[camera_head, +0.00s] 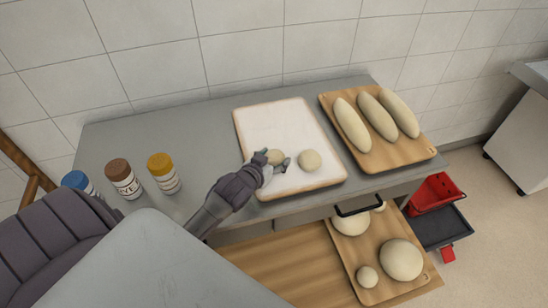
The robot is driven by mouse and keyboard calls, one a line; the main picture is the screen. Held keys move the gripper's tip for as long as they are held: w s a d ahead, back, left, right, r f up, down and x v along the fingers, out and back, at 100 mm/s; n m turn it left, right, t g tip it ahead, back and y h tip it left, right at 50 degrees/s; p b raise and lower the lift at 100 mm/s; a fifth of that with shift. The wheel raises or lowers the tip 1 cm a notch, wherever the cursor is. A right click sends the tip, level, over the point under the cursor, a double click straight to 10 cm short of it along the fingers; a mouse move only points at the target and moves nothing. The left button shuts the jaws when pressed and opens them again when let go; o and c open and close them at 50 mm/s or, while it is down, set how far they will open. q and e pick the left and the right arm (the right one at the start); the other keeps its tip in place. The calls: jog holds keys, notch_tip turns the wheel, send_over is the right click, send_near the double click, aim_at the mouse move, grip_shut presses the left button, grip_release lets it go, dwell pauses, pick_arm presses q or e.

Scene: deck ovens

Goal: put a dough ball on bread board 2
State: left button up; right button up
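A white board with a wooden rim (262,116) lies on the grey table and bears two pale dough balls. The right dough ball (310,160) lies in plain view. The left dough ball (275,156) is partly hidden by my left gripper (276,161), whose fingers are spread on both sides of it. I cannot tell whether they grip it. A wooden board (375,161) with three long loaves lies to the right. Another wooden board (385,291) on a lower shelf bears large and small dough balls. No board shows a number. My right gripper is not in view.
Jars with brown (123,179), yellow (164,173) and blue (80,184) lids stand at the left of the table. A dark handle (359,206) juts from the table front. Red and black bins (436,193) stand at the lower right. The table's back left is clear.

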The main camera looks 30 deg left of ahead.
pick_arm(q)
jog(key=o, duration=0.4)
jog(key=shift+o, duration=0.2)
jog(key=shift+r, duration=0.1)
jog(key=b+v, duration=0.1)
jog(key=v, duration=1.1)
